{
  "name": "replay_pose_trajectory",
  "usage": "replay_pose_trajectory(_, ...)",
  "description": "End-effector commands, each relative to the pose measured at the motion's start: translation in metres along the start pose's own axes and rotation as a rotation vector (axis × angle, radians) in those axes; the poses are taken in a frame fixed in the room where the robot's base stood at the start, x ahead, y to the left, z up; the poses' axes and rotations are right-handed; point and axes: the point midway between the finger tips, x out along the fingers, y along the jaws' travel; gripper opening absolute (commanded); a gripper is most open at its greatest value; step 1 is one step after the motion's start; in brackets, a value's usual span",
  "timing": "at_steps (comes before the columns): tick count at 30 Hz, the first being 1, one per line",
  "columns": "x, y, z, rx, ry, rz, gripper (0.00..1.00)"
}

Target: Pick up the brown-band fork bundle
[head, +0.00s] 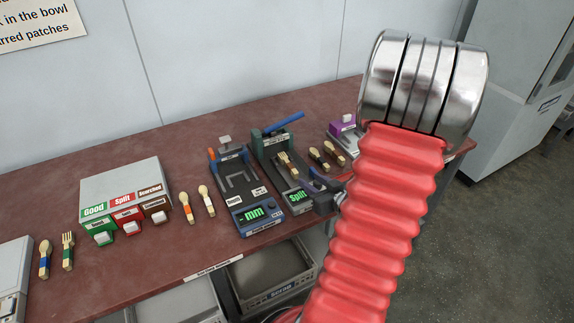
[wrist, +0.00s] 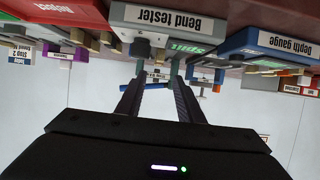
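A wooden fork bundle (head: 287,162) lies on the green bend tester (head: 262,158) in the head view, its tines toward the back. Its band is too small for me to tell the colour. My gripper (head: 316,180) is just to the right of the bend tester's front end, close to the fork but apart from it. In the wrist view, my gripper (wrist: 158,62) shows two fingers spread with a gap between them, and nothing is held. The bend tester (wrist: 154,20) is ahead of the fingertips there, upside down. I cannot make out the fork in the wrist view.
A depth gauge (head: 256,214) stands left of the bend tester. Two dark-banded wooden utensils (head: 327,153) lie to its right.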

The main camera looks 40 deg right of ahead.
Motion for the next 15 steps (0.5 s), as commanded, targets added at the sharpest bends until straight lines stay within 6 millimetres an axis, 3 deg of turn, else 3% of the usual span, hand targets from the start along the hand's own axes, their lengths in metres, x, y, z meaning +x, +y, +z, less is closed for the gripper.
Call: replay_pose_trajectory(15,0.069,-0.001,0.001,-0.001,-0.002,-0.002,0.34)
